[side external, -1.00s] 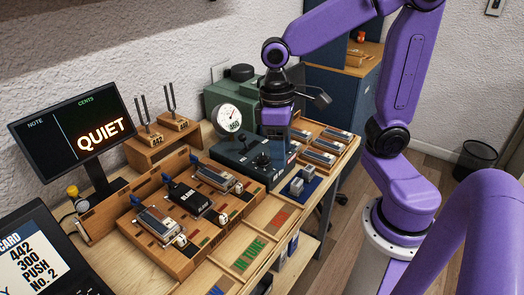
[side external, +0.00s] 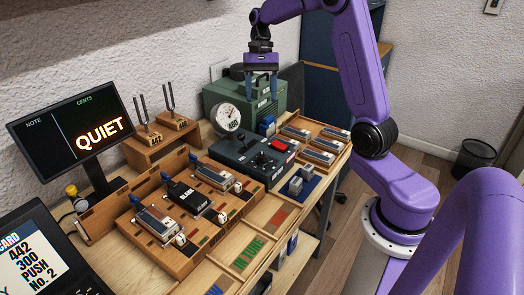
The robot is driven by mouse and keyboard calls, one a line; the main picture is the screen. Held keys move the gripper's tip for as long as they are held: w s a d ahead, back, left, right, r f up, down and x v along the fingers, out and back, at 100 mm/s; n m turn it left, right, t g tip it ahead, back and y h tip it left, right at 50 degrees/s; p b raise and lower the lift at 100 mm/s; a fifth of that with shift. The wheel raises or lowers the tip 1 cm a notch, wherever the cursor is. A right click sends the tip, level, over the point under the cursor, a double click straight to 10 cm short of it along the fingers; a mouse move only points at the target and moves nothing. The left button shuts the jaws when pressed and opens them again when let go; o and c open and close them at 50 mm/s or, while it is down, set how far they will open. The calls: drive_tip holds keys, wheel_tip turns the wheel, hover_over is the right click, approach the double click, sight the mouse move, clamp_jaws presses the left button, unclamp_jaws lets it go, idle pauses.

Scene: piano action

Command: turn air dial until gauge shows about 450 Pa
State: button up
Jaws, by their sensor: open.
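The round white gauge (side external: 225,117) stands at the front left of the green box (side external: 282,100). Its needle and the small digits below it are too small to read surely. A dark control box (side external: 236,158) in front carries a black knob (side external: 263,160) and a red button (side external: 277,145). I cannot tell surely which knob is the air dial. My gripper (side external: 262,94) points down, open and empty, in front of the green box and above the control box, partly covering the green box.
A screen (side external: 70,135) reads QUIET. A wooden rack (side external: 180,235) with several reed blocks lies in front. A tray of blocks (side external: 318,142) is right of the control box. Tuning forks (side external: 170,98) stand at the back. A card display (side external: 30,260) shows 442, 300, PUSH, No. 2.

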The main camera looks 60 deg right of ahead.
approach(262, 154)
drive_tip(key=x, duration=0.9)
drive_tip(key=shift+r, duration=0.1)
drive_tip(key=c, duration=1)
